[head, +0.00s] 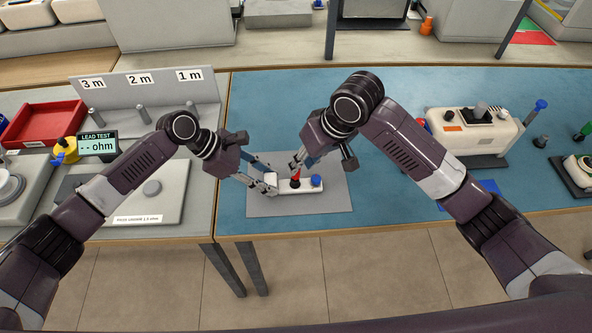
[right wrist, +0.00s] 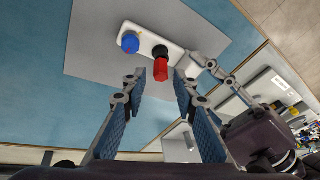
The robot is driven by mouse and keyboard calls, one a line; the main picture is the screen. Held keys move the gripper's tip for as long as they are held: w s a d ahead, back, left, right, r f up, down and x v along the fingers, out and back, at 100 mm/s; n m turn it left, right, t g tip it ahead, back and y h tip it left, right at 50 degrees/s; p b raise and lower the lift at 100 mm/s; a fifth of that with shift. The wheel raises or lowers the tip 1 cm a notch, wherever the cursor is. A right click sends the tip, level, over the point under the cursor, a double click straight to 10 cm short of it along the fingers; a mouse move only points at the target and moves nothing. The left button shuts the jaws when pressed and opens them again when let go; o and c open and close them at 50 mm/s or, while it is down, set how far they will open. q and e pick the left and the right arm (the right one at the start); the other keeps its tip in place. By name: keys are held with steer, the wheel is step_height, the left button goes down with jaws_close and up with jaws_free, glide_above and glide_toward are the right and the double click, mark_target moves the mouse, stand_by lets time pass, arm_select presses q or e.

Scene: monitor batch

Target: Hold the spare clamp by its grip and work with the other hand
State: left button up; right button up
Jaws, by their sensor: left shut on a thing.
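The spare clamp, as I take it, is a white bar (head: 287,186) with a red post (head: 295,181) and a blue knob (head: 316,180), lying on a grey mat. My left gripper (head: 270,185) is shut on the bar's left end; in the right wrist view it grips that end (right wrist: 194,63). My right gripper (head: 297,164) is above the red post. In the right wrist view its fingers (right wrist: 160,95) are apart, with the red post (right wrist: 160,70) beyond and between the tips. I cannot tell whether they touch it.
The grey mat (head: 338,198) lies on the blue bench top (head: 385,205). A white device (head: 470,135) stands to the right. A lead test display (head: 97,144), a grey plate (head: 125,208) and a red tray (head: 45,122) are on the left bench. The blue top behind the mat is clear.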

steer(key=shift+x, duration=1.7)
steer(key=shift+c, duration=0.7)
jaws_close()
steer(key=shift+r, duration=0.1)
step_height(320, 180, up, 12)
steer(key=w+d, duration=0.1)
steer(key=d, duration=0.1)
steer(key=shift+w, duration=0.15)
